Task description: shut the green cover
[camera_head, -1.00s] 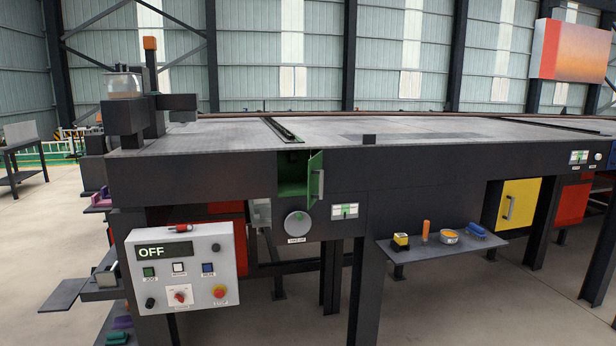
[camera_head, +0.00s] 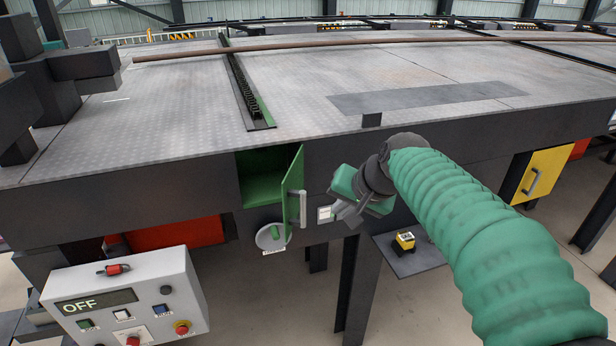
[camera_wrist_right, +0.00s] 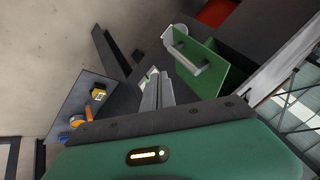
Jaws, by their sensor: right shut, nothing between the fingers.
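The green cover (camera_head: 291,182) stands open at the front of the dark bench. It sticks out from the right side of its green-lined compartment (camera_head: 260,185), with its grey handle (camera_head: 302,208) on the right-hand face. In the right wrist view the cover (camera_wrist_right: 212,62) and its handle are just right of the fingers. My right gripper (camera_head: 338,212) is shut and empty, to the right of the cover and apart from it. Its fingers also show in the right wrist view (camera_wrist_right: 153,78). My left gripper is not in view.
A round dial (camera_head: 270,237) sits below the compartment. A control box (camera_head: 125,300) reading OFF stands at lower left. A small shelf (camera_head: 425,260) holds a yellow-and-black item (camera_head: 404,241). A yellow door (camera_head: 545,172) is farther right. The bench top is mostly clear.

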